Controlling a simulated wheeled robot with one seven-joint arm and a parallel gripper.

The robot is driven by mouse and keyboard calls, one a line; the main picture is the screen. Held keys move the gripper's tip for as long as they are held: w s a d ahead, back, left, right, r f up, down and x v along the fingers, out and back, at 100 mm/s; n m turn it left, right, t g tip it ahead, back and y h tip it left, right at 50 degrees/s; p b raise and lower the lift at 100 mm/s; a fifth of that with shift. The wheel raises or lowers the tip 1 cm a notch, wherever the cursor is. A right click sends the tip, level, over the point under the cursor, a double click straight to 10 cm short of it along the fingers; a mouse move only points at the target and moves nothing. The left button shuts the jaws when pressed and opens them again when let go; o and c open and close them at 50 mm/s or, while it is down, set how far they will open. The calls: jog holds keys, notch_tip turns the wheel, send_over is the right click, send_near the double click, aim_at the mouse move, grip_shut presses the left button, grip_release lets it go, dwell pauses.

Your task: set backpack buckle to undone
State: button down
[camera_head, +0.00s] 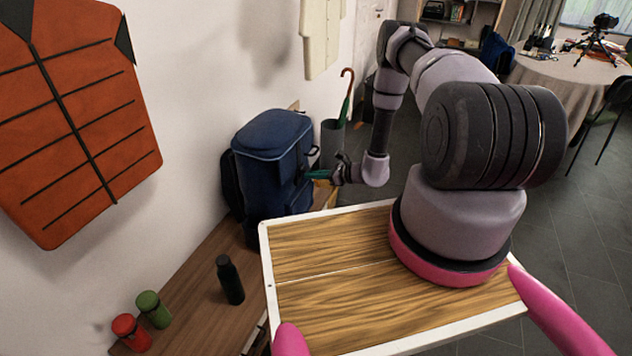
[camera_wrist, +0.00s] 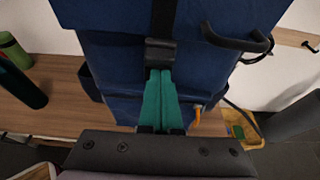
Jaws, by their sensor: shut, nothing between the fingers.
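The navy backpack (camera_head: 272,170) stands on the wooden bench against the wall; its front fills much of the wrist view (camera_wrist: 115,70). A black strap runs down its middle to a dark buckle (camera_wrist: 160,51). I cannot tell whether the buckle is fastened. My gripper (camera_wrist: 161,75) has teal fingers, shut together and empty, with the tips just below the buckle in the picture. I cannot tell whether they touch it. In the head view, my gripper (camera_head: 317,174) is at the backpack's right side, and the buckle is not clearly visible.
A black curved handle (camera_wrist: 236,40) juts out right of the buckle. An umbrella stand (camera_head: 332,140) is behind.

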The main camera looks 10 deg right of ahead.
aim_at(307, 168)
jog(key=shift+r, duration=0.3)
jog(key=shift+r, duration=1.45)
jog(key=shift+f, duration=0.15)
